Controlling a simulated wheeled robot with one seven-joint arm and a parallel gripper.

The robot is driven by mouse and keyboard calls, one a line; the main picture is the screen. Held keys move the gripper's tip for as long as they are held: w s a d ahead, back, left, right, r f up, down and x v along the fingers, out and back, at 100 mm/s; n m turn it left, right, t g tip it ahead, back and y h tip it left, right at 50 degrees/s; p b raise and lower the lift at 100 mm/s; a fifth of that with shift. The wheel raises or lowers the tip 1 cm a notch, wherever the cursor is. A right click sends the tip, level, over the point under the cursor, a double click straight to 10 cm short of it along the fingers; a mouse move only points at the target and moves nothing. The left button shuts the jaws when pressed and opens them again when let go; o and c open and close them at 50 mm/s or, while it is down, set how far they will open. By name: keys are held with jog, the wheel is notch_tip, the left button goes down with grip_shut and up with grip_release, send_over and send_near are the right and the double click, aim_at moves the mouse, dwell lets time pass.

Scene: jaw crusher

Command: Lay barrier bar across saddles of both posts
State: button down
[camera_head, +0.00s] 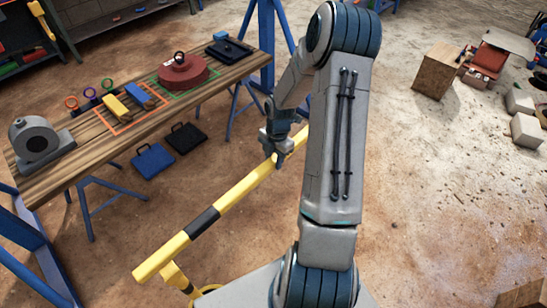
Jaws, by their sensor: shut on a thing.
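The barrier bar (236,195) is a long yellow beam with a black band. It runs diagonally from the lower left up to the right, where my arm hides part of it. My gripper (278,155) is shut on the bar near its upper right part. A yellow post (176,278) shows at the bottom left, just below the bar's near end. I cannot tell whether the bar touches this post or sits in its saddle. I cannot make out a second post.
A wooden workbench (75,168) on blue trestles stands at the left, bearing a grey housing (36,143), a red weight (183,76) and tools. Blue (153,161) and black (186,138) cases lie below it. A wooden crate (437,71) and grey blocks (526,130) stand right.

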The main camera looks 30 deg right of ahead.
jog(key=shift+f+b, duration=2.05)
jog(key=shift+f, duration=1.25)
jog(key=shift+f, duration=0.25)
jog(key=c, duration=0.9)
grip_release()
jog(key=shift+w+d+r+p, duration=0.1)
jog(key=shift+d+r+p, duration=0.1)
jog(key=shift+r+p, duration=1.45)
jog(key=shift+w+d+r+p, duration=0.1)
jog(key=shift+d+r+p, duration=0.1)
jog(key=shift+r+p, duration=1.4)
jog(key=shift+d+r+p, duration=0.2)
jog(key=shift+r+p, duration=0.85)
jog(key=shift+r, duration=1.15)
